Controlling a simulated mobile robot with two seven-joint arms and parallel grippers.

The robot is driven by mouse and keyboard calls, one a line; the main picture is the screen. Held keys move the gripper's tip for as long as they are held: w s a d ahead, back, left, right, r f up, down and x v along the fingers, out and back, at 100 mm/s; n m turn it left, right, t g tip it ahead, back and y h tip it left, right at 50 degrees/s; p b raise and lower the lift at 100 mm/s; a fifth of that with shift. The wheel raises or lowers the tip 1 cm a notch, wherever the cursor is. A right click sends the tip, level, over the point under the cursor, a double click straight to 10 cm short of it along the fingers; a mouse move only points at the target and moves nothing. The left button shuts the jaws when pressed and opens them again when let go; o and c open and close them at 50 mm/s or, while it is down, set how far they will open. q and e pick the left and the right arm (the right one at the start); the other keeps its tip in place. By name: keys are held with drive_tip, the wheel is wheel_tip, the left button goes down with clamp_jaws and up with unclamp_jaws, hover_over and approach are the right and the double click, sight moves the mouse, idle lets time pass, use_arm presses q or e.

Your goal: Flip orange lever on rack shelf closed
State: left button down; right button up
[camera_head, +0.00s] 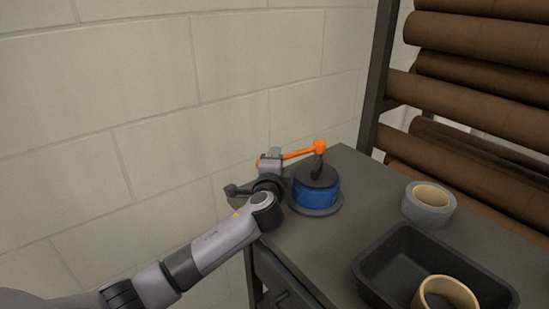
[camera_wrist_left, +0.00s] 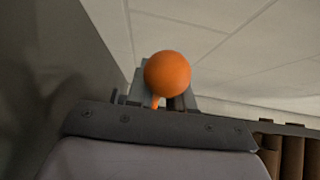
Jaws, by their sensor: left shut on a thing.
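The orange lever (camera_head: 300,154) is on a blue and black round device (camera_head: 317,190) that stands on the dark rack shelf (camera_head: 345,225). The lever runs from a hub above the device out to the left, near level with a slight downward slope. My left gripper (camera_head: 271,159) is shut on the lever's outer left end. In the left wrist view the orange ball knob (camera_wrist_left: 167,75) fills the space in front of the gripper fingers (camera_wrist_left: 165,98), with a bit of orange shaft between them. The fingers partly hide the lever's end. My right gripper is not in view.
A grey tape roll (camera_head: 428,204) stands on the shelf at the right. A black tray (camera_head: 385,262) with a tan ring (camera_head: 446,293) is at the front right. Brown rolls (camera_head: 470,95) fill the rack behind. A pale block wall (camera_head: 150,120) is close at the left.

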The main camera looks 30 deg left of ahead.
use_arm(q)
drive_tip(key=c, duration=1.2)
unclamp_jaws()
drive_tip(key=shift+s+a+f, duration=0.15)
drive_tip(key=shift+a+f, duration=0.1)
drive_tip(key=shift+a, duration=0.1)
drive_tip(key=shift+c, duration=0.2)
drive_tip(key=o, duration=0.5)
drive_tip(key=shift+s+a+r, duration=0.1)
drive_tip(key=shift+s, duration=0.05)
drive_tip(key=shift+c, duration=0.2)
drive_tip(key=shift+r, duration=0.1)
drive_tip(key=shift+v, duration=3.6)
